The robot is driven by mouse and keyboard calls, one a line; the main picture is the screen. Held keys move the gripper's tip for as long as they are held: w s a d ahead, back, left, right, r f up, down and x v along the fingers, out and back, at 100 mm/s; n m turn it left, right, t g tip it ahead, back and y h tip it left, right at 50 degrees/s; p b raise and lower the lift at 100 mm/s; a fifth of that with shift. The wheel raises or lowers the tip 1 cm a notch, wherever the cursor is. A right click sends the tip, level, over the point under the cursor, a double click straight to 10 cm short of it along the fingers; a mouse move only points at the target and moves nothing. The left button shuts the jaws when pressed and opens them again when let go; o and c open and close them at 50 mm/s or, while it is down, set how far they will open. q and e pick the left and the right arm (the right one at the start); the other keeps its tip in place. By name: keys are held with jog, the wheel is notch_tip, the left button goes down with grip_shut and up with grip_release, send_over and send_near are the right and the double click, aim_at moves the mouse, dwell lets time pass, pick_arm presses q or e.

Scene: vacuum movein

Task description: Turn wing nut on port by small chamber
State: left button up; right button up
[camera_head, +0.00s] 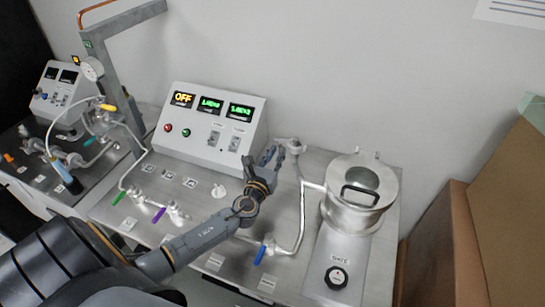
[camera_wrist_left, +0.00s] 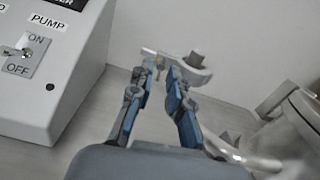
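The small chamber (camera_head: 362,190) is a silvery metal vessel with a round top and dark handle, on the right of the bench. Behind and left of it, a pipe port (camera_head: 293,145) stands at the back of the bench. My left gripper (camera_head: 274,155) is beside this port, its fingers pointing toward it. In the left wrist view the port's grey fitting (camera_wrist_left: 188,70) lies just beyond the fingertips. A small brownish piece, perhaps the wing nut (camera_wrist_left: 160,63), shows between the fingertips, which stand apart; contact cannot be told. My right gripper is not in view.
A control box (camera_head: 208,128) with lit displays and switches stands left of the gripper; it is close in the left wrist view (camera_wrist_left: 48,75). A blue-handled valve (camera_head: 262,253) and black knob (camera_head: 337,277) are in front. Cardboard (camera_head: 465,235) stands at the right.

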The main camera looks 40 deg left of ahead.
pick_arm(q)
jog(key=v, duration=1.1)
jog(key=shift+s, duration=0.35)
jog(key=shift+f, duration=0.15)
